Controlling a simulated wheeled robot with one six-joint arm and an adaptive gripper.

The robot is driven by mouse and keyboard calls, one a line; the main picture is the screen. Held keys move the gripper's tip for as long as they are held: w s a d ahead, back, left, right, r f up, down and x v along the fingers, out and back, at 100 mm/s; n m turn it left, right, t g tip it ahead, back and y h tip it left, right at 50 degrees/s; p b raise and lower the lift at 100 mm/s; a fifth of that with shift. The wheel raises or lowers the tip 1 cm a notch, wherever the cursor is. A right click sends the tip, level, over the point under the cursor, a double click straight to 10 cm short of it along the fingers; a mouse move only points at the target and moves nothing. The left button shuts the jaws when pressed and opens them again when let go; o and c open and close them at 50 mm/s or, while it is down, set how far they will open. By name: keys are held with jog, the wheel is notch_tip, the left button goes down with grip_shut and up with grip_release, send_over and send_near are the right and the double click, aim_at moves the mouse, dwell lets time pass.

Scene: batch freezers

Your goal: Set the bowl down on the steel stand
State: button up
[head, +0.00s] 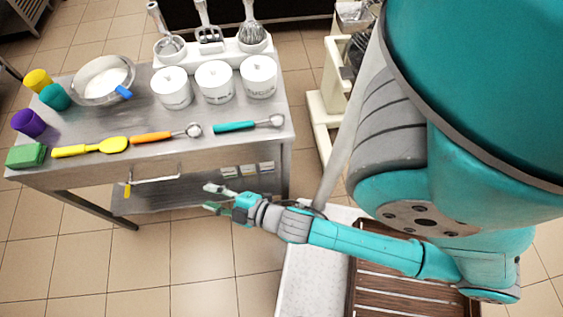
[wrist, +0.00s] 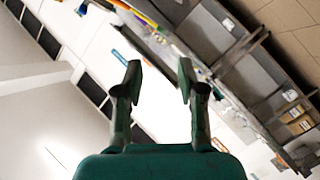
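A round steel bowl (head: 78,91) with white contents and a blue piece on its rim sits at the back left of a steel table (head: 190,148). I cannot tell whether this table is the steel stand; no other clear steel stand shows. My gripper (head: 210,198) is in front of the table's front edge, to the right of and well apart from the bowl. In the wrist view my gripper (wrist: 158,80) has its two fingers spread, with nothing between them. The bowl is not clearly seen in the wrist view.
White tubs (head: 215,82) and a white holder with utensils (head: 212,50) stand at the table's back. A yellow spatula (head: 90,148), an orange-handled scoop (head: 165,134), a teal-handled scoop (head: 248,125), a green sponge (head: 26,156) and coloured cups lie nearer. A lower shelf (head: 160,197) sits below.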

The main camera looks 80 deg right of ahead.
jog(key=s+a+r+m+y, duration=0.1)
jog(key=s+a+r+m, duration=0.1)
jog(key=s, duration=0.7)
jog(key=s+a+r+m+g+y, duration=0.1)
jog(key=s+a+r+m, duration=0.1)
jog(key=s+r+m, duration=0.3)
jog(key=s, duration=0.4)
jog(key=shift+s+a+y, duration=0.25)
jog(key=shift+a+y, duration=0.05)
